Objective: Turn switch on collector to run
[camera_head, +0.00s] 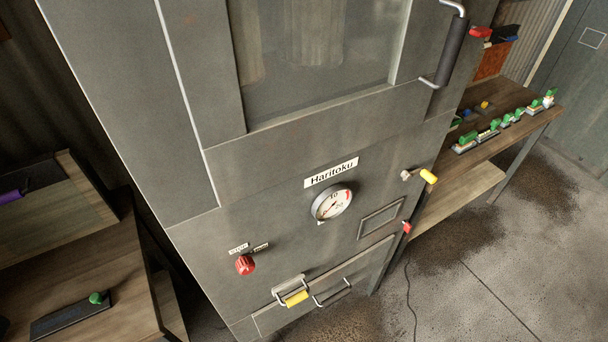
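The collector is a tall grey metal cabinet (270,190) that fills the middle of the head view. A red knob switch (245,265) sits low on its front, left of centre. Two small white labels stand above the knob, one at its upper left (238,249) and one at its upper right (261,246). Their print is too small to read surely, and I cannot tell which label the knob points to. Neither of my grippers shows in this view.
The cabinet front carries a round gauge (332,202), a yellow-handled valve (428,176), a yellow-gripped latch (296,298) and a door handle (452,50). A wooden bench (92,280) stands left. A shelf (480,160) with green-topped items stands right. Open floor (500,270) lies at lower right.

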